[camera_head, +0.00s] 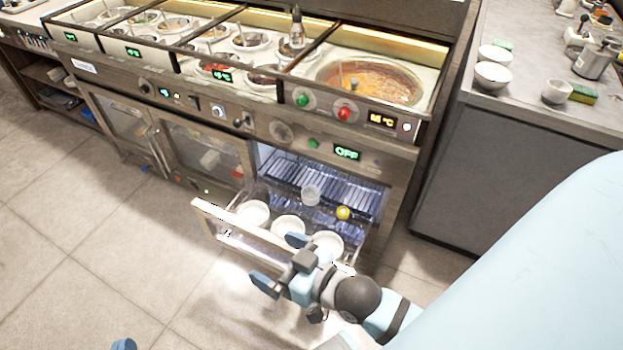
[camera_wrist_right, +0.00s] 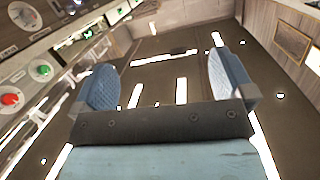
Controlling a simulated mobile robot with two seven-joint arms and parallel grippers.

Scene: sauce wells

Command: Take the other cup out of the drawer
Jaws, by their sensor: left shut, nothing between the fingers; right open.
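The drawer (camera_head: 236,238) is pulled out from the lit compartment under the counter. In it stand three round white vessels, at left (camera_head: 253,212), middle (camera_head: 288,226) and right (camera_head: 328,242). A small pale cup (camera_head: 311,195) stands behind them, beside a small yellow item (camera_head: 343,213). My right gripper (camera_head: 281,262) is open and empty at the drawer's front edge, partly covering the middle and right vessels. Its spread fingers also show in the right wrist view (camera_wrist_right: 160,82). Only a blue tip of my left gripper (camera_head: 123,344) shows at the bottom edge; it is shut and empty, away from the drawer.
Above the drawer is a counter with sauce wells, a large orange-filled pot (camera_head: 370,80) and a dark bottle (camera_head: 297,28). At right, a grey counter (camera_head: 510,110) holds white bowls (camera_head: 493,75) and a green sponge (camera_head: 583,93). The tiled floor at left is clear.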

